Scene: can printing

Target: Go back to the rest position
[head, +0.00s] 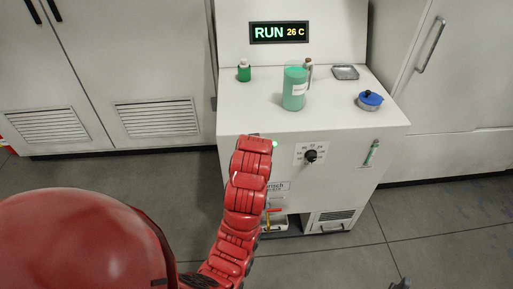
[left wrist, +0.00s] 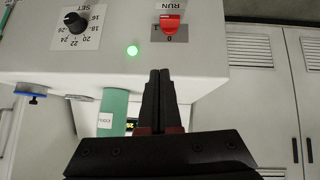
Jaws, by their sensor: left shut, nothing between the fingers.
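In the left wrist view my left gripper (left wrist: 160,74) is shut and empty, its black fingers side by side in front of the machine's front face. A red switch (left wrist: 170,26) marked RUN and a lit green light (left wrist: 132,50) are just beyond the fingertips. I see a gap in the picture between tips and switch but cannot tell the distance. In the head view my red left arm reaches up to the machine (head: 225,152) and hides its gripper and the switch. The green light (head: 275,144) shows beside the arm.
On the machine top stand a green bottle (head: 244,73), a green cylinder (head: 293,92), a blue-lidded pot (head: 370,100) and a metal tray (head: 345,72). The display (head: 279,32) reads RUN 26 C. A dial (head: 311,156) is right of my arm. Floor (head: 440,225) is clear at right.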

